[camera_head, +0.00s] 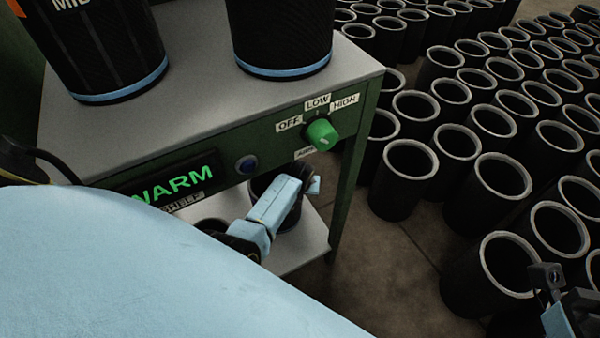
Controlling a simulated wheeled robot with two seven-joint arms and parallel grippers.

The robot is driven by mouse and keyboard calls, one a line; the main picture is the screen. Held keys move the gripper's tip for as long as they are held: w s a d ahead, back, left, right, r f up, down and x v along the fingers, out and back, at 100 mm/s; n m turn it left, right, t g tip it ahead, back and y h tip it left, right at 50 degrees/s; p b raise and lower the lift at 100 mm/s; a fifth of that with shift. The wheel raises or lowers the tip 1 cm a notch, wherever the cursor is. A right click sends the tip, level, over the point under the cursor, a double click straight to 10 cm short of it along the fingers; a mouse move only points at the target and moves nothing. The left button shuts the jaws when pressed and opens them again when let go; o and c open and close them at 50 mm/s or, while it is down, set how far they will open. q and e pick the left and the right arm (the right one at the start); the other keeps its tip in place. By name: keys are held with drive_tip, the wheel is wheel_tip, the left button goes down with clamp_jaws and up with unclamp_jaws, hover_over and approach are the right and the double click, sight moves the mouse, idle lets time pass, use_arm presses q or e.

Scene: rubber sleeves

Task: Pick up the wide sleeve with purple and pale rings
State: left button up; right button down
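No sleeve with purple and pale rings shows in the head view. My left arm, blue and black, reaches in front of the green bench's lower shelf (300,246). The far end of this arm, at my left gripper (313,186), is small and dark beside a black sleeve (292,216) on that shelf. I cannot make out its fingers or whether it touches the sleeve. Part of my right arm shows at the bottom right corner beside the floor sleeves; its fingers are not visible.
The green bench has a grey top (215,105) with two large black, blue-ringed sleeves (108,50) (283,35), a green knob (321,135) and a lit WARM display (175,184). Many black sleeves with pale rims (405,185) crowd the floor at right. Bare floor (385,265) lies between.

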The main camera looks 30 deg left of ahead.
use_arm(q)
clamp_jaws()
idle(1.4)
